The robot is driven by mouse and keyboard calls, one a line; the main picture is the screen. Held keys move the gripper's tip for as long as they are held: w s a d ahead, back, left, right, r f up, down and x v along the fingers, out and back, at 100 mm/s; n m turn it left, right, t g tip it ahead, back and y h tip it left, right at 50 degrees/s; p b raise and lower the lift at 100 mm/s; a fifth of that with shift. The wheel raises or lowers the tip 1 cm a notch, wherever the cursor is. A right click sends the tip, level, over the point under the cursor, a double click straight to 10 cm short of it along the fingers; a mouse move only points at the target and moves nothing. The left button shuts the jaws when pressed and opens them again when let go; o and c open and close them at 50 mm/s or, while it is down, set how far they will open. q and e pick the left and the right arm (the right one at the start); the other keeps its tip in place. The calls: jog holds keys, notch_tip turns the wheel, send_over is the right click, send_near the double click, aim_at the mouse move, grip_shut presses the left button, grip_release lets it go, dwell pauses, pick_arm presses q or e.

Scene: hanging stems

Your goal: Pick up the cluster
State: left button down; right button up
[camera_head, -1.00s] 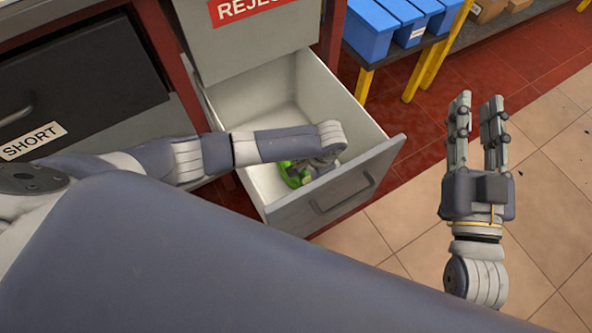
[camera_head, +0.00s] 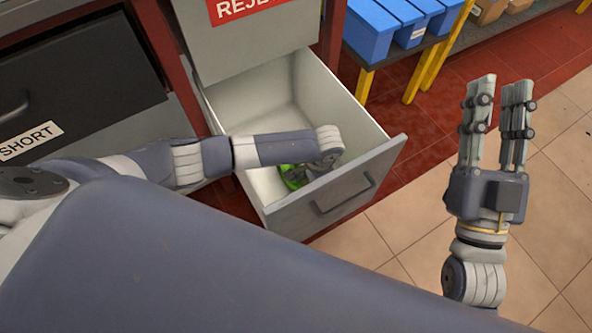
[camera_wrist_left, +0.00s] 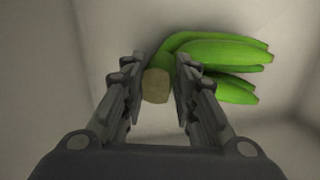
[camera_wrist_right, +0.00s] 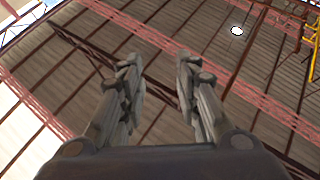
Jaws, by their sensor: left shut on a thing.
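The cluster is a bunch of green bananas (camera_wrist_left: 225,55) with a brown cut stem end (camera_wrist_left: 156,86). It lies in the open drawer (camera_head: 262,92), and a bit of its green shows in the head view (camera_head: 291,178), mostly hidden by my left arm. My left gripper (camera_wrist_left: 157,75) reaches down into the drawer and is shut on the cluster at its stem, with the fruits to the right of the fingers. My right gripper (camera_head: 500,88) is raised over the floor at the right, its fingers apart and empty; the right wrist view (camera_wrist_right: 160,75) shows only the ceiling between them.
The drawer's front panel with its handle (camera_head: 345,193) stands close to my left wrist. A closed drawer marked SHORT (camera_head: 65,90) is at the left. Blue bins (camera_head: 385,25) stand on a yellow-legged shelf behind. The tiled floor at right is clear.

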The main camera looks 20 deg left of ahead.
pick_arm(q)
jog(key=shift+d, duration=0.1)
